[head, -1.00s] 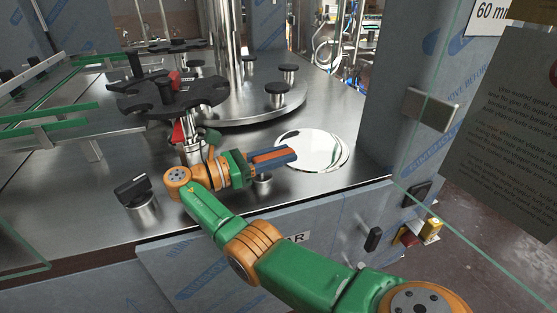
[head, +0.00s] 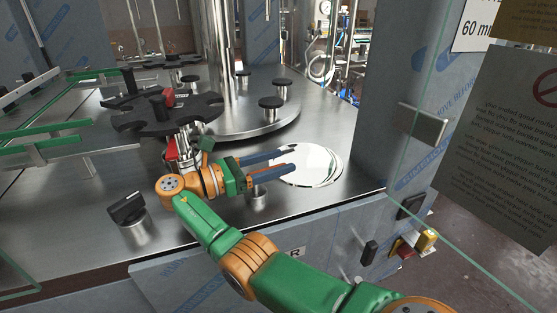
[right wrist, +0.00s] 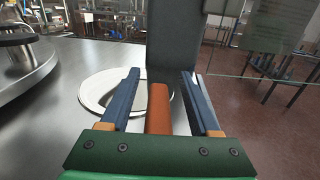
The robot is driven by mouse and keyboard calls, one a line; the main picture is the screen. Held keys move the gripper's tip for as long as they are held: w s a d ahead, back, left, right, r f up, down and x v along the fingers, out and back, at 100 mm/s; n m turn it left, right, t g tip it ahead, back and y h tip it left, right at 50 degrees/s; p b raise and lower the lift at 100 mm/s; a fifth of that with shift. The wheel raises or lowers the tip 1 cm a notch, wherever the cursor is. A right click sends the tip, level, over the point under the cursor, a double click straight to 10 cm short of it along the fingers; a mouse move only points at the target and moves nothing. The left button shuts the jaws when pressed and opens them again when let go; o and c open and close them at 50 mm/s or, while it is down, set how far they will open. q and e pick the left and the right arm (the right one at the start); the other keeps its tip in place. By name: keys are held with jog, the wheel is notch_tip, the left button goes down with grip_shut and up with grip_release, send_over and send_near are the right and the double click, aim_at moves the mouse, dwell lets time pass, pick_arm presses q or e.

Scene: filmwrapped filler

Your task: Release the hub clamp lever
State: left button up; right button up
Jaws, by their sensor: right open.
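The black star wheel (head: 148,119) stands on a steel hub post on the machine deck. One red part (head: 168,97) sits on top of its hub, and another red part (head: 171,151) shows below it by the post. I cannot tell for sure which is the clamp lever. My right gripper (head: 287,161) is open and empty, to the right of the hub. Its fingers point right, away from the hub, over or near the round pale disc. In the right wrist view the spread fingers (right wrist: 160,78) have nothing between their tips. My left gripper is not in view.
A black-topped knob (head: 127,208) stands at the front left of the deck. A round platform (head: 240,118) with black pads and a column is behind. The round pale disc (head: 318,166) is set in the deck. A film-wrapped post (head: 385,120) stands at the right.

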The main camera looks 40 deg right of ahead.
jog(key=s+a+r, duration=0.9)
jog(key=s+r, duration=0.1)
jog(key=s, duration=0.1)
jog(key=shift+r, duration=0.4)
